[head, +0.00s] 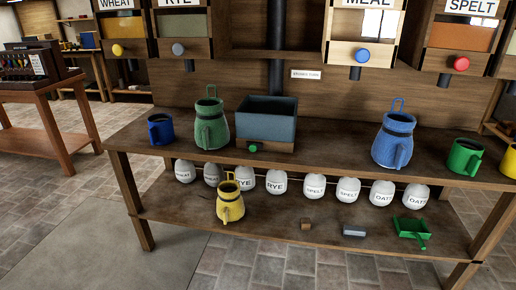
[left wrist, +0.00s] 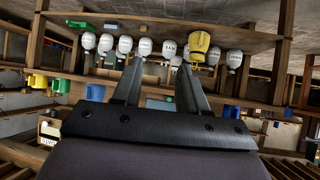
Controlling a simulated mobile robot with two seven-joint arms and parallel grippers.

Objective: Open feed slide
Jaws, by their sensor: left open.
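Wall bins with front slides and round knobs show in the head view: the WHEAT bin's yellow knob (head: 117,50), the RYE bin's grey knob (head: 178,49), the MEAL bin's blue knob (head: 362,55) and the SPELT bin's red knob (head: 461,63). No bin is clearly labelled feed. A blue-grey open box (head: 267,119) with a green knob (head: 253,147) stands on the bench below. My left gripper (left wrist: 160,75) is open and empty in the left wrist view, its fingers apart, pointing toward the bench with its white sacks. My right gripper is not in view.
The bench top (head: 330,153) holds a blue mug (head: 160,129), a green jug (head: 211,125), a blue jug (head: 392,140) and a green mug (head: 465,156). Several white sacks, a yellow jug (head: 230,205) and a green scoop (head: 412,229) are on the lower shelf. Open floor lies at front left.

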